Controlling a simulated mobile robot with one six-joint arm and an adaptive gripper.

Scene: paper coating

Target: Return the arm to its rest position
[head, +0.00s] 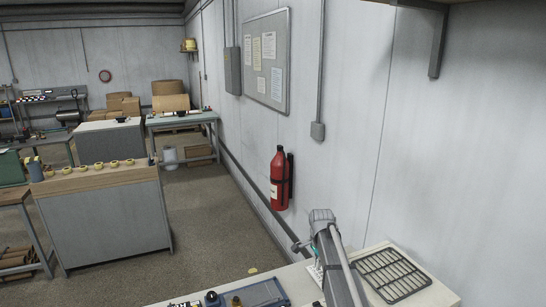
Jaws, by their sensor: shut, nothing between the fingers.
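Part of my own arm shows in the head view at the lower right, as a grey link rising from the bottom edge in front of the near worktop (425,298). My gripper does not show in this view, so its fingers and anything near them cannot be seen. The arm link hides part of the worktop behind it.
On the near worktop are a dark wire rack (391,273) and a blue tray (262,293). A red fire extinguisher (279,178) hangs on the right wall. A grey cabinet (108,222) with yellow rolls stands left. Open floor (215,215) lies between.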

